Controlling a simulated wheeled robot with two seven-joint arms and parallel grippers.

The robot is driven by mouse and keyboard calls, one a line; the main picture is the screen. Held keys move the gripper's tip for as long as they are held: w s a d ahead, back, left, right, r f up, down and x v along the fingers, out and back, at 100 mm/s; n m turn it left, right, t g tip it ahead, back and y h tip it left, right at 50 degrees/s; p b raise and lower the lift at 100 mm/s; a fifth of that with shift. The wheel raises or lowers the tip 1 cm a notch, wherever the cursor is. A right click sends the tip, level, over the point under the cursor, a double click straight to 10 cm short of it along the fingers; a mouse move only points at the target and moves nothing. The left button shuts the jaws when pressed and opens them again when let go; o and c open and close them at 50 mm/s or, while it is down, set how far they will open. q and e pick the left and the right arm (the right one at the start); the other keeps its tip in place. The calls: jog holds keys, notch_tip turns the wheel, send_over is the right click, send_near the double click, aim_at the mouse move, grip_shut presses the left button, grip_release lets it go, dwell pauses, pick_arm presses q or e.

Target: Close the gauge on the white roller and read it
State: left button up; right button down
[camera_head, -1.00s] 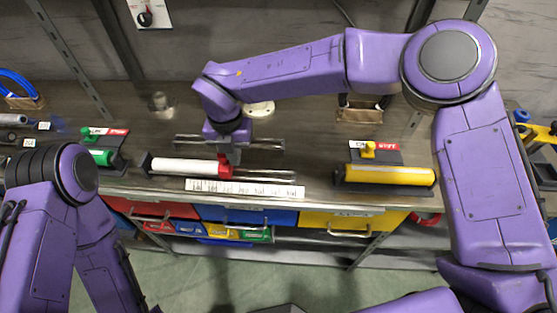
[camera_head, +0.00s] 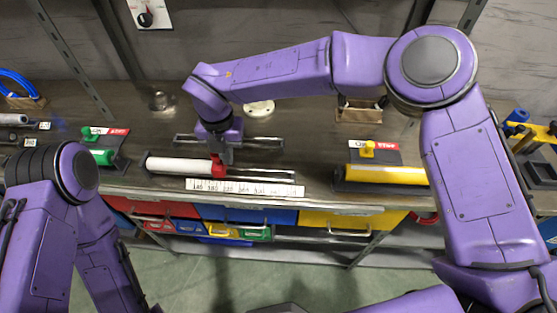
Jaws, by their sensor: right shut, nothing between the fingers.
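The white roller (camera_head: 180,166) lies level on the bench, with a dark stop (camera_head: 147,163) at its left end. The red slider (camera_head: 218,170) of the gauge is at the roller's right end; I see no clear gap, but cannot tell if they touch. A white scale (camera_head: 245,188) with dark numbers runs along the bench edge below; its figures are too small to read surely. My right gripper (camera_head: 222,157) points down, shut and empty, right at the red slider and partly hiding it. My left arm is at the lower left; its gripper is out of view.
A yellow roller (camera_head: 387,175) sits in a holder to the right, a green one (camera_head: 102,157) to the left. Metal rails (camera_head: 262,141) lie behind the gauge. Coloured drawers (camera_head: 247,215) are under the bench edge. The bench right of the slider is fairly clear.

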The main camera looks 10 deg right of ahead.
jog(key=shift+d, duration=0.1)
jog(key=shift+s+d, duration=0.3)
jog(key=shift+d, duration=0.6)
notch_tip(320, 180, up, 8)
jog(key=p, duration=0.6)
dwell(0.4)
